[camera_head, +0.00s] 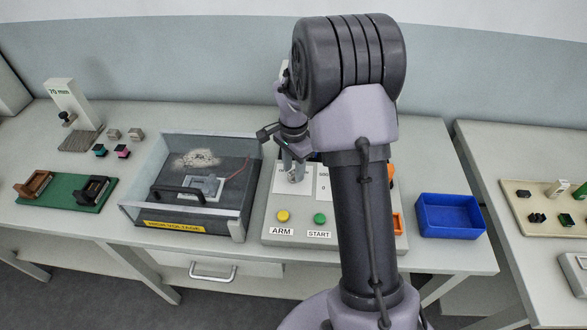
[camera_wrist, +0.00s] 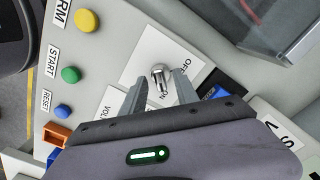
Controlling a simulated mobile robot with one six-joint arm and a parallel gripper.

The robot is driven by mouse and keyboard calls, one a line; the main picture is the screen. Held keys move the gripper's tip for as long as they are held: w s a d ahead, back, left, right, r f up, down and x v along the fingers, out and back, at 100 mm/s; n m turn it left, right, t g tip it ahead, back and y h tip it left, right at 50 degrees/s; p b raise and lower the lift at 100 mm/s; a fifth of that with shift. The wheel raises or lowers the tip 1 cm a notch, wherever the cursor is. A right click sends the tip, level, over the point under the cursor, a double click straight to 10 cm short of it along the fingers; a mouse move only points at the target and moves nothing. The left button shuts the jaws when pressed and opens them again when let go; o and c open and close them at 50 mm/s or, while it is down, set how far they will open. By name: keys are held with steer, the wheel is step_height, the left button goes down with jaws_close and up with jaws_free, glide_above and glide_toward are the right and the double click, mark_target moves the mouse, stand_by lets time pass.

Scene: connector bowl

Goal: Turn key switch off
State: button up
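The silver key switch (camera_wrist: 159,75) sits on a white plate (camera_wrist: 150,52) marked OFF at the upper right and ON at the lower side in the wrist view. Its handle appears to lie along the line toward ON. My gripper (camera_wrist: 161,78) is open, with one finger on each side of the key. I cannot tell whether either finger touches it. In the head view, my gripper (camera_head: 292,160) is over the control panel (camera_head: 266,222), and the key switch (camera_head: 295,177) shows small below the fingers. My arm hides the panel's right part.
The panel has a yellow ARM button (camera_head: 284,216), a green START button (camera_head: 320,218) and a blue RESET button (camera_wrist: 63,111). A blue bin (camera_head: 449,231) is at the right.

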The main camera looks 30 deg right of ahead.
jaws_close()
steer(key=n+p, duration=0.2)
steer(key=n, duration=0.2)
steer(key=shift+r, duration=0.15)
steer(key=n+p, duration=0.2)
steer(key=n, duration=0.2)
steer(key=shift+n, duration=0.4)
steer(key=n+p, duration=0.1)
steer(key=n, duration=0.3)
steer(key=shift+p, duration=0.35)
steer(key=n+p, duration=0.1)
steer(key=n, duration=0.4)
steer(key=shift+p, duration=0.3)
